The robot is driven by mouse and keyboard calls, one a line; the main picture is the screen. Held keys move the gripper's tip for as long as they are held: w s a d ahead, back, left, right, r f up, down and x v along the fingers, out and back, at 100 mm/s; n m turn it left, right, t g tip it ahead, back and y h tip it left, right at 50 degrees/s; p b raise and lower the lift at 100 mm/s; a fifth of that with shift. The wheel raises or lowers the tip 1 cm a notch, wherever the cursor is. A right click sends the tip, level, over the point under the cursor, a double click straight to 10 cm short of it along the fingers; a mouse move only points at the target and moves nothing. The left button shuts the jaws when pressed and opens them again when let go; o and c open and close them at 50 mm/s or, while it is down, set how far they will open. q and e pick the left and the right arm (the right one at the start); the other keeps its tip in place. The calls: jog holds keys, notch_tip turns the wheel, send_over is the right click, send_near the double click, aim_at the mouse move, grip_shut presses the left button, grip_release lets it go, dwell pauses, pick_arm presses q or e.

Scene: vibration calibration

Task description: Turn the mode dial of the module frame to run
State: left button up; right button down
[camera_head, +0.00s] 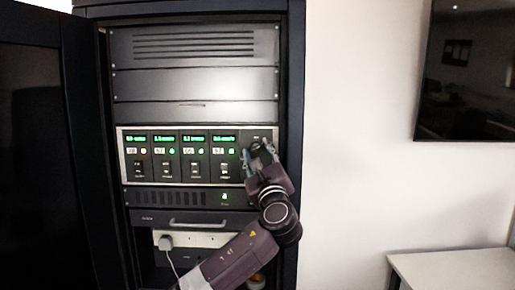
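The module frame (121,158) is a silver-edged unit in the black rack, with several modules showing green displays and small switches. The mode dial is not clearly visible; the gripper covers much of that panel, and I cannot tell whether the fingers touch the dial. My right gripper is not in view.
The rack (291,90) stands open, its dark door (40,150) swung to the left. A white plug (165,243) with a cable sits in a socket strip (205,240) below. A white table (455,268) is at the lower right, and a dark screen (465,75) hangs on the wall.

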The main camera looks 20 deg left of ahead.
pick_arm(q)
jog(key=shift+w+a, duration=0.1)
jog(key=shift+w, duration=0.05)
jog(key=shift+c, duration=0.5)
grip_shut()
